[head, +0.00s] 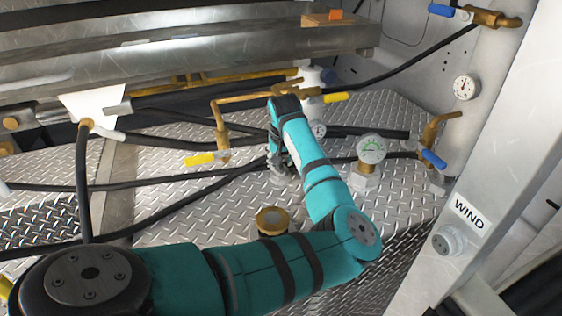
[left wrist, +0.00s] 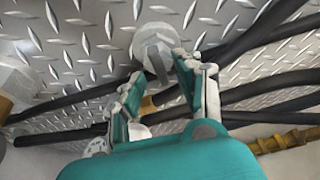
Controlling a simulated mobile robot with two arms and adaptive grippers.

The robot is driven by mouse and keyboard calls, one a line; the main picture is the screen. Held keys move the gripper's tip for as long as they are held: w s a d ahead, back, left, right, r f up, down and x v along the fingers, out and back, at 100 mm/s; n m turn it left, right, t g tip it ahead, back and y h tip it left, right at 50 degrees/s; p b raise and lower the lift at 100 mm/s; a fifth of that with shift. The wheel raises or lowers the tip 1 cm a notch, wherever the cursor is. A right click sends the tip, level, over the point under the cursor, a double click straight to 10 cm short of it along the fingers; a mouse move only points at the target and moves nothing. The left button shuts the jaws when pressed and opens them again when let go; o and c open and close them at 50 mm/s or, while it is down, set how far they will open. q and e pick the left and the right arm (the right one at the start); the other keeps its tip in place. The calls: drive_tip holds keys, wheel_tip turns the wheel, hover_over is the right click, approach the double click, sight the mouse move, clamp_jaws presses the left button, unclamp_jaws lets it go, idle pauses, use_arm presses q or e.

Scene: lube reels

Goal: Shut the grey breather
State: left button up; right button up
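The grey breather (left wrist: 155,48) stands on the diamond-plate deck in the left wrist view, a pale round body with a squarish part facing the camera. It also shows partly in the head view (head: 281,178), below my left gripper. My left gripper (left wrist: 160,68) is open, with one finger to either side of the breather's near part. I cannot tell whether the fingers touch it. In the head view my teal left arm reaches over the deck and my left gripper (head: 274,150) points down, largely hidden by its own wrist. My right gripper is not in view.
Black hoses (head: 170,180) cross the deck around the breather. A brass cap (head: 271,220) is nearer. The white post with the WIND label (head: 469,213) bounds the right side.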

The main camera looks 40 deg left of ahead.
use_arm(q)
drive_tip(key=shift+x, duration=0.75)
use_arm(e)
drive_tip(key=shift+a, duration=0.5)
use_arm(q)
clamp_jaws()
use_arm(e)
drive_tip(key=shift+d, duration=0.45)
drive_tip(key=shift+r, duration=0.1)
